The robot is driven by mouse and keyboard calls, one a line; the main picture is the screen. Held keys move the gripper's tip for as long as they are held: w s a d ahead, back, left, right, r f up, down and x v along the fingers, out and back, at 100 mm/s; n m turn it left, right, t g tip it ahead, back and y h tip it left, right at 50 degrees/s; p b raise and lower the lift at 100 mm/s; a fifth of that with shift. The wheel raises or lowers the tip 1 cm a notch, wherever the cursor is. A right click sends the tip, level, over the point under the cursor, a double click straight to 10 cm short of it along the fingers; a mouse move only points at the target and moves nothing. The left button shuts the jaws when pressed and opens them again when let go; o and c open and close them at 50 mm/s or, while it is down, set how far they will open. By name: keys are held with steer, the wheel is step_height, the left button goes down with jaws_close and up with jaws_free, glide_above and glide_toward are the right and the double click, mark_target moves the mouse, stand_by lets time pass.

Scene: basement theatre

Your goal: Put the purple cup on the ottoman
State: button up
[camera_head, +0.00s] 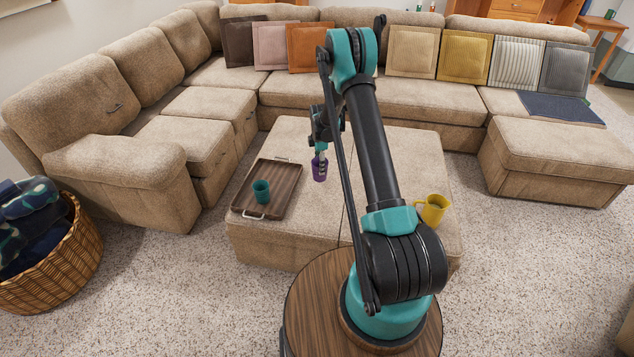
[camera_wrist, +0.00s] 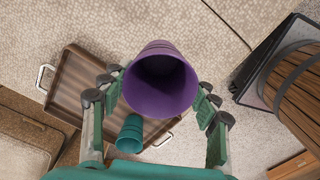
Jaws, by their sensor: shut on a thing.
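The purple cup (camera_head: 319,171) appears in the head view over the ottoman (camera_head: 290,238), just right of the wooden tray. My gripper (camera_head: 320,154) is above the cup and shut on it. In the wrist view the purple cup (camera_wrist: 160,92) sits between the green fingers, its open mouth toward the camera. I cannot tell whether the cup's base touches the ottoman's top.
The wooden tray (camera_head: 283,189) on the ottoman's left side holds a teal cup (camera_head: 261,191). A yellow mug (camera_head: 433,209) stands at the ottoman's right edge. A beige sectional sofa (camera_head: 420,100) surrounds the ottoman's back and left. A wicker basket (camera_head: 55,275) stands at left.

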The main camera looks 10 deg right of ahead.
step_height(320, 180, down, 12)
steer(key=shift+r, duration=0.15)
stand_by(0.3)
steer(key=o, duration=1.1)
